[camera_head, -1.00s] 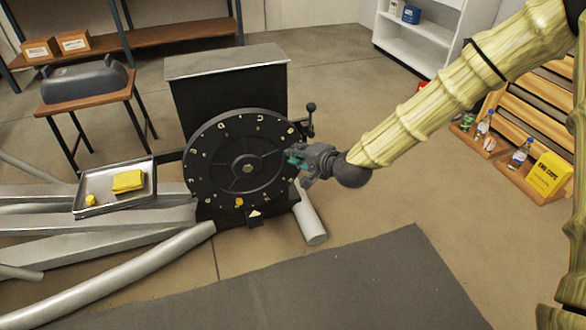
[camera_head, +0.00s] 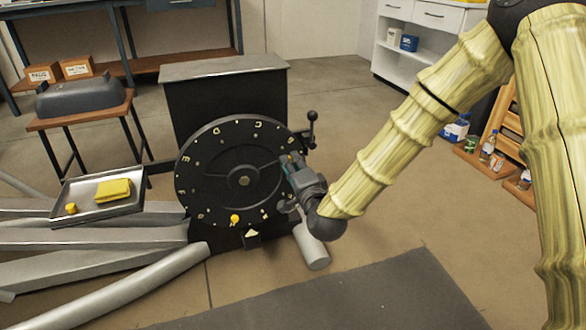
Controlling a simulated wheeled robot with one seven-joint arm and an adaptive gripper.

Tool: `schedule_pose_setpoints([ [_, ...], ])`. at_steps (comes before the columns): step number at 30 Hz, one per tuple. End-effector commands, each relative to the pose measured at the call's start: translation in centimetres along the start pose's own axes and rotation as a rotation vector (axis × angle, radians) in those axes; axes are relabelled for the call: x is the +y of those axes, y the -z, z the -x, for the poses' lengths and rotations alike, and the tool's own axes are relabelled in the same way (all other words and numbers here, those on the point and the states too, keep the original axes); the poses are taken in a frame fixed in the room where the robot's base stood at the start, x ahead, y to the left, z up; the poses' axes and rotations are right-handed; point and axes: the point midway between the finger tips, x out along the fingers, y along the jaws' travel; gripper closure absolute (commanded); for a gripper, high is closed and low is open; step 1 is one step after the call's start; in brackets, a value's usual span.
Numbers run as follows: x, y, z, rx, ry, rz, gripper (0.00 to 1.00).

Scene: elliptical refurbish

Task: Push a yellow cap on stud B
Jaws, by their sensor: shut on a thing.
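A black round disc (camera_head: 215,175) stands upright, with small studs and pale letters around its rim. The letters are too small for me to tell which stud is B. A yellow cap (camera_head: 235,218) sits on the disc's lower rim. Another small yellow piece (camera_head: 71,208) lies in the metal tray (camera_head: 112,212) at left, beside a folded yellow cloth (camera_head: 113,190). My gripper (camera_head: 289,161) is at the disc's upper right rim, its fingertips close to the face. It is shut on a small yellowish thing, apparently a yellow cap, mostly hidden by the fingers.
A lever with a black knob (camera_head: 311,116) rises just right of the disc, close to my gripper. A dark cabinet (camera_head: 225,100) stands behind. Pale beams and pipes (camera_head: 130,280) lie at lower left. A grey mat (camera_head: 340,300) covers the front floor.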

Motion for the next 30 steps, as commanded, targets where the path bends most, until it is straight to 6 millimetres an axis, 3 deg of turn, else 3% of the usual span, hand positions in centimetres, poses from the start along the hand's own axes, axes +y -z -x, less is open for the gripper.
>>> schedule_pose_setpoints([
  [18,0.1,0.0,-3.7,0.0,-0.001,0.001,0.89],
  [30,0.0,0.0,-5.0,0.0,-0.001,0.0,0.89],
])
